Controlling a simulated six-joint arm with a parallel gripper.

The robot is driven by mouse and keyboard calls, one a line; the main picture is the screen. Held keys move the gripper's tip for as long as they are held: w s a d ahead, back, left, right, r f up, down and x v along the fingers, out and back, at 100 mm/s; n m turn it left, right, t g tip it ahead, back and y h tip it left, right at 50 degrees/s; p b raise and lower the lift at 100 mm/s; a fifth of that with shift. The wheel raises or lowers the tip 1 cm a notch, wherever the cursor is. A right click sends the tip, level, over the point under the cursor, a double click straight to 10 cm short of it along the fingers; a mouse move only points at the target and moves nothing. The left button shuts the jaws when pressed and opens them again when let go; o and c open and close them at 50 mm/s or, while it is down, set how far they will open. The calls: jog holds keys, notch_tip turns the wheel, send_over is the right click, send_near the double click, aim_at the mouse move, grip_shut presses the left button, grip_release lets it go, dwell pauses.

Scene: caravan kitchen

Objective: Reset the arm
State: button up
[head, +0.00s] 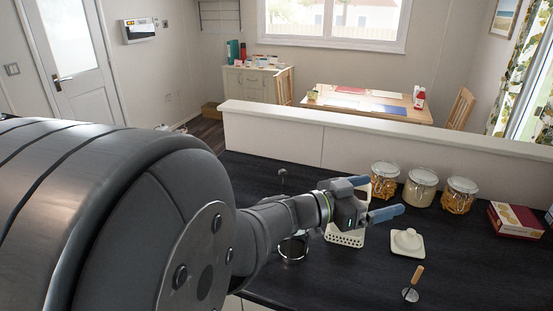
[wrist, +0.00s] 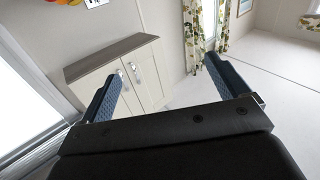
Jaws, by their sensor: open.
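My gripper (head: 384,199) is above the dark worktop (head: 470,268) in the head view, its two blue fingers spread apart and pointing right. Nothing is between the fingers. In the wrist view my gripper (wrist: 167,82) shows both blue fingers wide apart, with a pale cabinet (wrist: 135,75) and wall beyond them. My arm reaches in from the left and hides part of the worktop.
Below and around the gripper are a white basket (head: 345,238), a butter dish (head: 407,243), a wooden-handled tool (head: 413,283) and a metal-rimmed vessel (head: 293,248). Three jars (head: 422,187) stand behind, boxes (head: 515,220) at right. Front right worktop is mostly clear.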

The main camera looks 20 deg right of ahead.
jog(key=shift+o, duration=0.3)
jog(key=shift+s+d+r+n+t, duration=0.15)
jog(key=shift+n+t, duration=0.15)
jog(key=shift+n, duration=0.15)
jog(key=shift+s+d+r+n+t, duration=0.15)
jog(key=shift+n+t, duration=0.15)
jog(key=shift+n, duration=0.15)
jog(key=s+a+f+n+t+y, duration=0.4)
jog(key=f+n, duration=0.3)
jog(key=n, duration=0.4)
jog(key=s+a+f+n+t+y, duration=0.25)
jog(key=s+f+n, duration=0.3)
jog(key=n, duration=0.45)
jog(key=x, duration=0.9)
jog(key=shift+d+f+g+h, duration=0.2)
jog(key=shift+f+g+h, duration=0.1)
jog(key=shift+g+h, duration=0.05)
jog(key=shift+w, duration=0.15)
jog(key=shift+a+r, duration=0.1)
jog(key=v, duration=0.9)
jog(key=shift+a, duration=0.35)
jog(key=shift+r, duration=0.1)
